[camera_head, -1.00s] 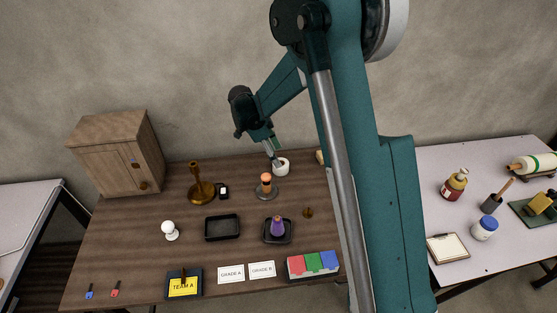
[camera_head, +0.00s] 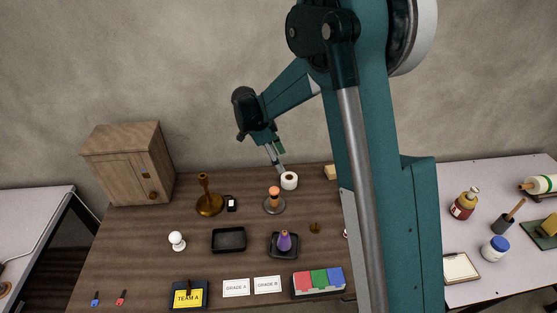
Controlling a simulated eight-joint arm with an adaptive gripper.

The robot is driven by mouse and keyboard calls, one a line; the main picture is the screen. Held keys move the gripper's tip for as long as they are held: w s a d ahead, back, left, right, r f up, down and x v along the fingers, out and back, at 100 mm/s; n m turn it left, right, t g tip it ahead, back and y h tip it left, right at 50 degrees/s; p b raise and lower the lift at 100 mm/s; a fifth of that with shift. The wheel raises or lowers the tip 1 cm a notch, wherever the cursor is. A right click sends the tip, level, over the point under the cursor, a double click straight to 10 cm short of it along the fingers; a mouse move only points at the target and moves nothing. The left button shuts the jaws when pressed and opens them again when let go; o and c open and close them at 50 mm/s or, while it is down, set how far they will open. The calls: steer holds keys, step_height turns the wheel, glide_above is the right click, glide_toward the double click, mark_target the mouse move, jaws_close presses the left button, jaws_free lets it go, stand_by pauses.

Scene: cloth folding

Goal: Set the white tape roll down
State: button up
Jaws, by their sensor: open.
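The white tape roll (camera_head: 289,181) stands on the brown table (camera_head: 190,259), toward its back edge and right of the middle. My gripper (camera_head: 281,168) is just above and to the left of the roll, at the end of my teal arm. It is open, and its fingers are small in this view. I cannot tell whether a fingertip still touches the roll.
An orange-topped stand (camera_head: 274,200) is close in front of the roll. A brass candlestick (camera_head: 208,200) and a black tray (camera_head: 229,240) are further left. A purple item (camera_head: 284,241) sits in a second dark tray. A wooden cabinet (camera_head: 128,165) stands at the back left.

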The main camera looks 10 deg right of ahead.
stand_by(0.3)
steer(key=s+d+r+n+t+y, duration=0.1)
steer(key=s+d+r+n, duration=0.3)
steer(key=s+r, duration=0.5)
steer(key=s+d+r+n+t+y, duration=0.2)
steer(key=s+d+r+n, duration=0.25)
steer(key=s+r, duration=0.35)
steer(key=s+d+n+t, duration=0.2)
steer(key=s+n, duration=0.2)
steer(key=s, duration=0.7)
steer(key=s+d+r+n+t+y, duration=0.1)
steer(key=s+n, duration=0.4)
steer(key=s, duration=0.7)
steer(key=shift+d+t, duration=0.35)
steer(key=shift+t, duration=0.25)
steer(key=shift+s+r+n, duration=0.1)
steer(key=shift+n, duration=0.15)
